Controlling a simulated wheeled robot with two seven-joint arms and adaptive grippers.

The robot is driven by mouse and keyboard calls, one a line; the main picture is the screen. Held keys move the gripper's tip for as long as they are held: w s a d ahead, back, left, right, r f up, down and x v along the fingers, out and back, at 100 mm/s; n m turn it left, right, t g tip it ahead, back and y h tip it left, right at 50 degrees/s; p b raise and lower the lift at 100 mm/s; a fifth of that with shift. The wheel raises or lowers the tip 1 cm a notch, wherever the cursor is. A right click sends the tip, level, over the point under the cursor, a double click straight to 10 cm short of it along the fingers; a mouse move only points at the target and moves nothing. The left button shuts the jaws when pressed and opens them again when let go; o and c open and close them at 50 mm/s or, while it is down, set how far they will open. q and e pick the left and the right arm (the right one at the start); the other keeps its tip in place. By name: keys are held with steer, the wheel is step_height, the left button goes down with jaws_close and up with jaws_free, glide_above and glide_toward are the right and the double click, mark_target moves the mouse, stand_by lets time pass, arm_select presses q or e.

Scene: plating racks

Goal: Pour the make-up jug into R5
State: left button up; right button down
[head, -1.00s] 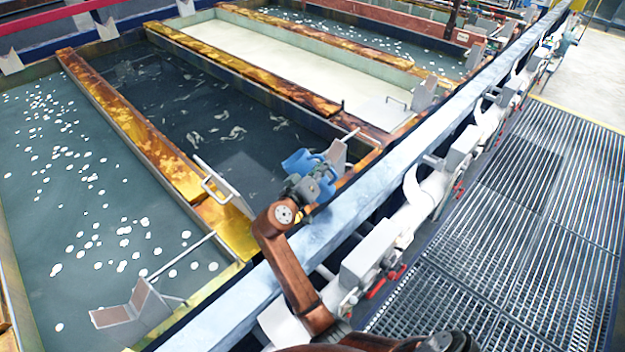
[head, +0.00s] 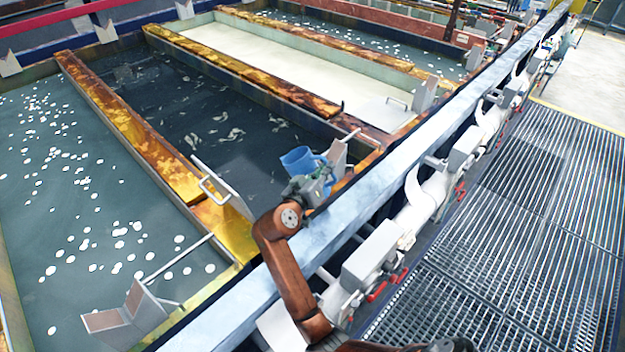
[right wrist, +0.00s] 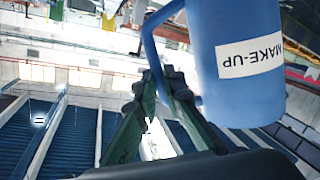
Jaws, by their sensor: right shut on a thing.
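The blue make-up jug (head: 299,160) is near the right end of a dark tank (head: 225,120) with pale flakes on its surface. The jug is nearly upright, its open top showing. My right gripper (head: 322,182) is shut on its handle. In the right wrist view the gripper (right wrist: 160,85) closes around the blue handle (right wrist: 150,45), and the jug body (right wrist: 240,75) bears a MAKE-UP label, upside down in that picture. I see no R5 marking, so I cannot tell which tank is R5. My left gripper is not in view.
A tank with white discs (head: 75,210) lies to the left, a cream-coloured tank (head: 290,65) beyond. A grey plate with a bar handle (head: 225,190) and a grey bracket (head: 337,155) stand near the jug. A pale rail (head: 375,170) runs along the tank ends; grating (head: 490,250) lies right.

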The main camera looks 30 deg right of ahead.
steer(key=shift+s+d+f+m+b, duration=0.1)
steer(key=shift+f+m+b, duration=0.4)
steer(key=shift+m+b, duration=0.4)
steer(key=shift+f+m+b, duration=0.3)
steer(key=shift+f+b, duration=0.05)
steer(key=shift+b, duration=0.3)
steer(key=shift+r, duration=0.1)
